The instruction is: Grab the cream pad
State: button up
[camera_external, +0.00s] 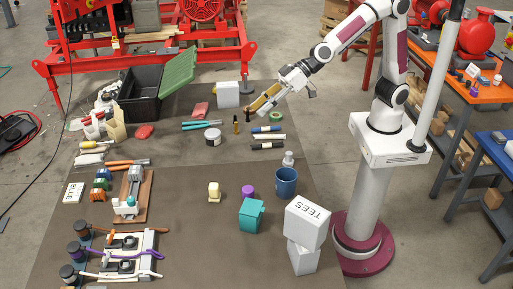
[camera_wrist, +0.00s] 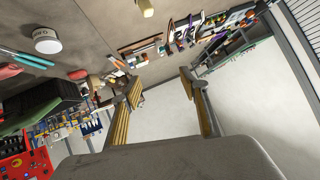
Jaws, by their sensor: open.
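The cream pad (camera_external: 214,190) looks like a small pale block standing on the dark mat near the middle of the external view. A cream piece (camera_wrist: 146,8), likely the same pad, shows at the top edge of the wrist view, partly cut off. My gripper (camera_external: 260,102) is up and behind the pad, well apart from it, pointing down and left. In the wrist view my gripper (camera_wrist: 160,84) has its two tan-padded fingers spread wide, with nothing between them.
A white tub (camera_external: 212,137) and markers lie behind. The mat around the pad is clear.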

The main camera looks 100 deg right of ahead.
jog(key=w+a+f+t, duration=0.1)
jog(key=w+a+f, duration=0.4)
jog(key=w, duration=0.2)
jog(key=m+t+h, duration=0.1)
jog(key=m+h, duration=0.2)
jog(key=h, duration=0.3)
send_near(218, 187)
jog(key=x, duration=0.4)
jog(key=shift+d+f, duration=0.2)
jog(key=shift+f, duration=0.1)
jog(key=shift+f+n+t, duration=0.3)
jog(key=shift+f, duration=0.2)
jog(key=shift+x, duration=1.25)
jog(key=shift+d, duration=0.1)
